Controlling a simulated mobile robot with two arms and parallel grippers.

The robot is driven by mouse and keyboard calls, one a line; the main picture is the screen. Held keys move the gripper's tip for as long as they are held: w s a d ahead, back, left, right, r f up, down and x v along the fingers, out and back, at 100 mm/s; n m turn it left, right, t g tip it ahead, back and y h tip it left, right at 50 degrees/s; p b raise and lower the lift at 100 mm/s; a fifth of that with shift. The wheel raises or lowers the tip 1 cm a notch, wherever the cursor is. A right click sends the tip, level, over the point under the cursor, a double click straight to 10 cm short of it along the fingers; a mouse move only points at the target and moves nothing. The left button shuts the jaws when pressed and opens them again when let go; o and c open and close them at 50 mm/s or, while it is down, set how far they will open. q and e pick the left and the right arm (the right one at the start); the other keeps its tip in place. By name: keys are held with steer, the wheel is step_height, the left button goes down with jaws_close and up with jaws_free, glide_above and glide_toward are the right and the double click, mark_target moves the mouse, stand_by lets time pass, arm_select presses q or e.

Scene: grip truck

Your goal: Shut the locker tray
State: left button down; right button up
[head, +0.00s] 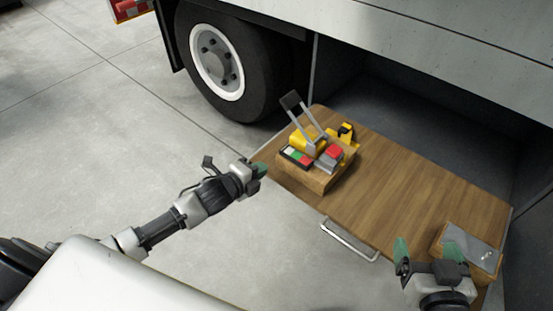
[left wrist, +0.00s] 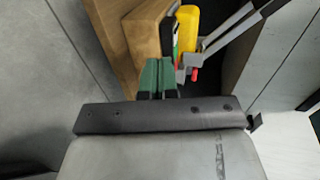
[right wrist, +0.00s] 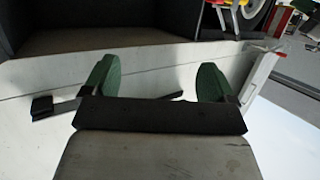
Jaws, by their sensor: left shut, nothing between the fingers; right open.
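The locker tray (head: 400,175) is a wooden board pulled out from the dark locker under the truck. A metal bar handle (head: 349,240) sits on its front edge. My left gripper (head: 262,170) is shut and empty, just left of the tray's near left corner and apart from the handle. The left wrist view shows its green fingers (left wrist: 157,76) together near wood and tools. My right gripper (head: 428,243) is open by the tray's front right part, right of the handle. Its spread green fingers (right wrist: 157,82) show nothing between them in the right wrist view.
A wooden block (head: 318,182) with yellow, red and grey tools stands at the tray's left end. A wooden box with a grey top (head: 468,248) is at the right end, beside my right gripper. A truck wheel (head: 222,62) stands behind left. The floor at left is clear.

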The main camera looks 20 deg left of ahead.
mark_target(282, 153)
arm_select(q)
steer(key=x, duration=0.2)
steer(key=b+x, duration=0.1)
steer(key=x, duration=0.1)
steer(key=b+x, duration=0.1)
steer(key=x, duration=0.1)
steer(key=shift+w+r, duration=0.1)
steer(key=shift+r, duration=0.2)
steer(key=shift+w+d, duration=0.25)
steer(key=shift+w, duration=0.35)
arm_select(e)
step_height(282, 153, up, 8)
steer(key=a+t+y, duration=0.1)
steer(key=t+y, duration=0.1)
steer(key=t, duration=0.4)
steer(key=shift+w+a+f+t+y, duration=0.15)
steer(key=shift+w+a+t+y, duration=0.15)
steer(key=shift+t, duration=0.1)
arm_select(q)
steer(key=shift+r, duration=0.1)
